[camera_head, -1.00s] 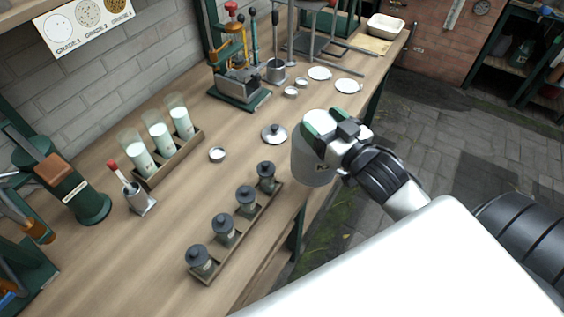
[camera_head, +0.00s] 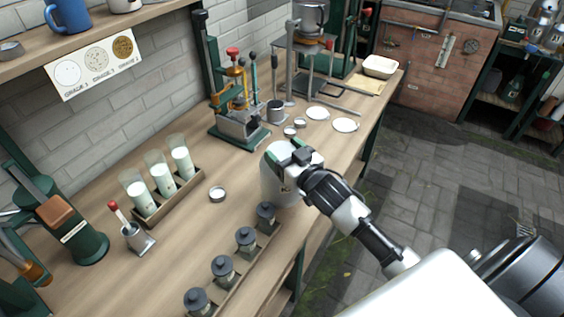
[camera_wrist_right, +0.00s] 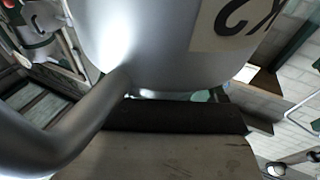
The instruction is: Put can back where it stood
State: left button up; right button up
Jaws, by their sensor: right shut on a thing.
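The can (camera_head: 274,184) is a light grey metal can with a dark mark on its side. My right gripper (camera_head: 291,153) is shut on it from above, near its top. The can is over the bench (camera_head: 180,235), near its front edge, behind the rack of small dark-lidded jars. I cannot tell whether its base touches the wood. In the right wrist view the can (camera_wrist_right: 145,45) fills the upper middle, with a pale label and a curved metal handle (camera_wrist_right: 75,120). My left gripper is not in view.
The dark-lidded jars (camera_head: 246,240) stand close in front of the can. A rack of milk glasses (camera_head: 160,207), a small round dish (camera_head: 217,194) and a green press (camera_head: 240,125) are around it. White saucers (camera_head: 345,125) lie farther back. A shelf with mugs (camera_head: 70,14) overhangs top left.

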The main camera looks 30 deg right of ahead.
jog(key=f, duration=0.4)
jog(key=shift+w+a+f, duration=0.15)
jog(key=shift+w+a, duration=0.05)
jog(key=shift+w, duration=0.1)
jog(key=shift+f, duration=0.1)
jog(key=o, duration=1.7)
jog(key=shift+o, duration=0.2)
jog(key=s+d+b, duration=0.1)
jog(key=s, duration=1.1)
jog(key=shift+d, duration=0.35)
